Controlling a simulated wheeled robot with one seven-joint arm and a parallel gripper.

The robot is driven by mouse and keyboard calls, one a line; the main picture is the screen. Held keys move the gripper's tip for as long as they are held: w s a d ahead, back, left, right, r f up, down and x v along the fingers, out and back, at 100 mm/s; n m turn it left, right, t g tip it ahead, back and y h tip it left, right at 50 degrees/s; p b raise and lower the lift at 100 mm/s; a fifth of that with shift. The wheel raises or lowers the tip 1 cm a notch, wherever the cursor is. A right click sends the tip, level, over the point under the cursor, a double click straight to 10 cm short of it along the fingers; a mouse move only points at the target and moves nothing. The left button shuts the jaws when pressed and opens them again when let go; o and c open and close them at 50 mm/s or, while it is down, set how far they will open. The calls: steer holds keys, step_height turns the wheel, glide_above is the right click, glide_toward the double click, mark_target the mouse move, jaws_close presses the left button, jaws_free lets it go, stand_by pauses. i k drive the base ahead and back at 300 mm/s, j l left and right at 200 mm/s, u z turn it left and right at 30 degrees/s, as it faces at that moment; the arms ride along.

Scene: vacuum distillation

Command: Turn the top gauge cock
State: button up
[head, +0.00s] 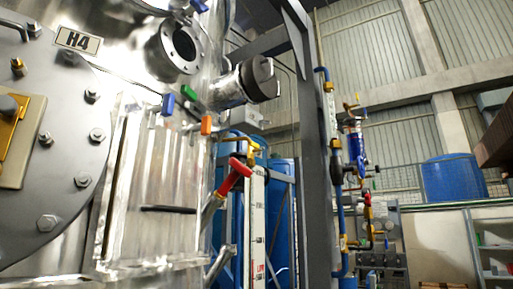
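A level gauge with a white scale (257,230) stands upright beside the steel vessel, right of the picture's middle-left. At its top is a brass cock fitting (251,150). A lever with a red grip (236,175) sits just below and left of that fitting, slanting down to the left. I cannot tell for sure whether this lever belongs to the top gauge cock. The gauge's lower end is cut off by the picture's bottom edge. My gripper is not in view.
The steel vessel (190,165) fills the left, with a bolted round cover (75,140) and a capped nozzle (240,84) sticking out. Blue, green and orange handles (206,124) sit above the gauge. A grey column (314,170) and blue piping (340,220) stand to the right.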

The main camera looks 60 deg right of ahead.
mark_target(252, 143)
steer(key=k+l, duration=0.2)
steer(key=l, duration=0.15)
steer(key=k+l, duration=0.2)
steer(key=l, duration=0.15)
steer(key=k+l, duration=0.15)
steer(key=l, duration=0.2)
steer(key=k+z, duration=0.05)
